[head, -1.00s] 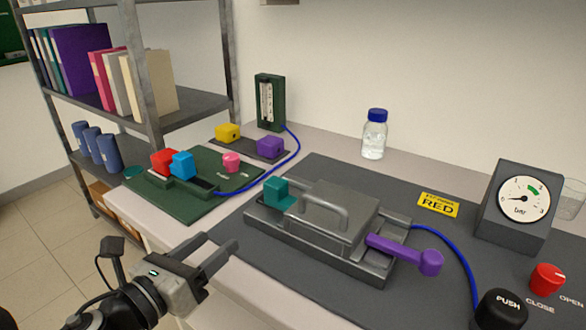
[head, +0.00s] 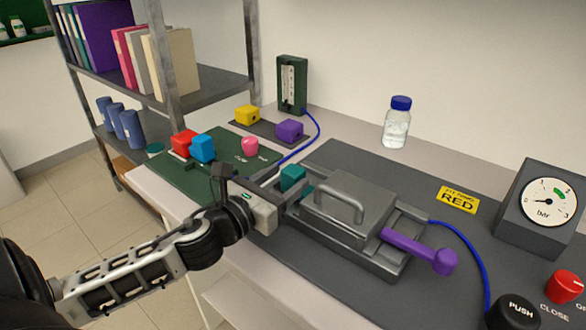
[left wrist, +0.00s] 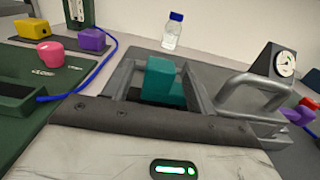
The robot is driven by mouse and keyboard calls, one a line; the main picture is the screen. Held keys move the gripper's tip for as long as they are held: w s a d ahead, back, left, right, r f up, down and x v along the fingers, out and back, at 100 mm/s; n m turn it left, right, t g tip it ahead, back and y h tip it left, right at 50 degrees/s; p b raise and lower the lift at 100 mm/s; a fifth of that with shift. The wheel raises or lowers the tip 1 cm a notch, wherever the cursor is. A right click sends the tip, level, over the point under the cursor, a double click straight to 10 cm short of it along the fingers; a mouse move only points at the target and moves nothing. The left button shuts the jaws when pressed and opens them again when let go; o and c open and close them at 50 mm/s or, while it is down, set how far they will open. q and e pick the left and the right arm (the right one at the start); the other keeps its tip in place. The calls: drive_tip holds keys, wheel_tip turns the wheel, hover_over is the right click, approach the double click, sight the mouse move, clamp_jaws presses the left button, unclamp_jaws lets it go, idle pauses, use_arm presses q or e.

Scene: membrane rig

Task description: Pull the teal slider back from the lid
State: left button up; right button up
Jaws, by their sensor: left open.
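The teal slider (head: 292,177) sits at the left end of the grey metal rig, beside the grey lid (head: 350,203) with its bar handle. In the left wrist view the teal slider (left wrist: 165,82) stands between the two fingers of my left gripper (left wrist: 157,70). My left gripper (head: 283,190) is open, low at the rig's left end, with a finger on either side of the slider. I cannot tell whether either finger touches it. The slider's lower part is partly hidden by the gripper in the head view. My right gripper is not in view.
A purple lever (head: 420,251) sticks out at the rig's right end. A green board (head: 232,160) with coloured blocks lies left of the rig. A blue-capped bottle (head: 396,125) and a pressure gauge (head: 546,208) stand behind and to the right. Blue tubes run across the bench.

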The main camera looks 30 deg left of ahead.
sight(287, 177)
use_arm(q)
drive_tip(key=shift+w+d+r, duration=0.1)
drive_tip(key=shift+w, duration=1.55)
drive_tip(key=c, duration=1.2)
drive_tip(key=shift+w+a, duration=0.1)
drive_tip(key=shift+a, duration=1.25)
clamp_jaws()
